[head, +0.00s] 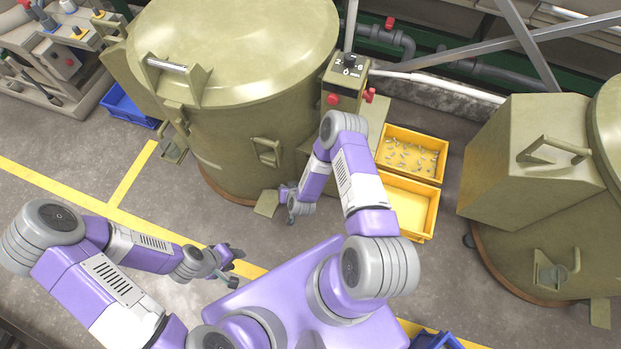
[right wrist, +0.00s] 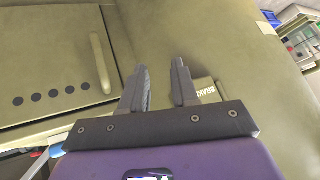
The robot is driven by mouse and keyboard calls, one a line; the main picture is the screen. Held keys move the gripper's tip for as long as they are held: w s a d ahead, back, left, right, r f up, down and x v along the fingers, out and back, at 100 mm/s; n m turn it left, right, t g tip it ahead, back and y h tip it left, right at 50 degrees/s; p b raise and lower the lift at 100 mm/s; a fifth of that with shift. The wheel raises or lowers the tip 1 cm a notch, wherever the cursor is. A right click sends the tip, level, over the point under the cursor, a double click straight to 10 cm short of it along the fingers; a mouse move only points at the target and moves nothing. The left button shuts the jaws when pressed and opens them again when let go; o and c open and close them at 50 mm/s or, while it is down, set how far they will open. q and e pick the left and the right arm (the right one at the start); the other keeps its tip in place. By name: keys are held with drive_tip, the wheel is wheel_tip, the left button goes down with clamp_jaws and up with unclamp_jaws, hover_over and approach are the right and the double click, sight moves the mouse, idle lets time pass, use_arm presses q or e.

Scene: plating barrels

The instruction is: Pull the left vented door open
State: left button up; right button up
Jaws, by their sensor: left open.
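In the right wrist view a khaki door panel (right wrist: 45,60) fills the left side. It has a row of dark round vent holes (right wrist: 62,93) and an upright bar handle (right wrist: 102,62); it looks closed. My right gripper (right wrist: 160,68) is open and empty, its fingers to the right of the handle and apart from it. In the head view my right gripper (head: 291,207) is low beside the middle barrel (head: 235,130), partly hidden by my arm. I cannot make out the vent holes there. My left gripper (head: 236,267) is open and empty above the floor, away from the barrel.
A control box (head: 345,85) with a red knob stands beside the barrel. Two yellow bins (head: 438,185) sit right of my right arm. Another barrel (head: 560,225) is at the right. A blue crate (head: 128,106) is at the left.

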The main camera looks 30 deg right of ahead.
drive_tip(key=w+d+f+t+h+b, duration=0.1)
drive_tip(key=d+f+h+b, duration=0.1)
drive_tip(key=d+f, duration=0.2)
drive_tip(key=w+d+f+m+h+b, duration=0.1)
drive_tip(key=w+d+f+h+b, duration=0.1)
drive_tip(key=d+f+h, duration=0.1)
drive_tip(key=w+d+f+m+t+h+b, duration=0.1)
drive_tip(key=w+d+f+h+b, duration=0.1)
drive_tip(key=d+f, duration=0.3)
drive_tip(key=shift+w+d+t+h, duration=0.1)
drive_tip(key=shift+d+t+h, duration=0.2)
drive_tip(key=shift+d, duration=0.05)
use_arm(q)
wheel_tip(320, 180, down, 8)
drive_tip(key=shift+r, duration=0.25)
drive_tip(key=shift+w, duration=0.1)
use_arm(e)
clamp_jaws()
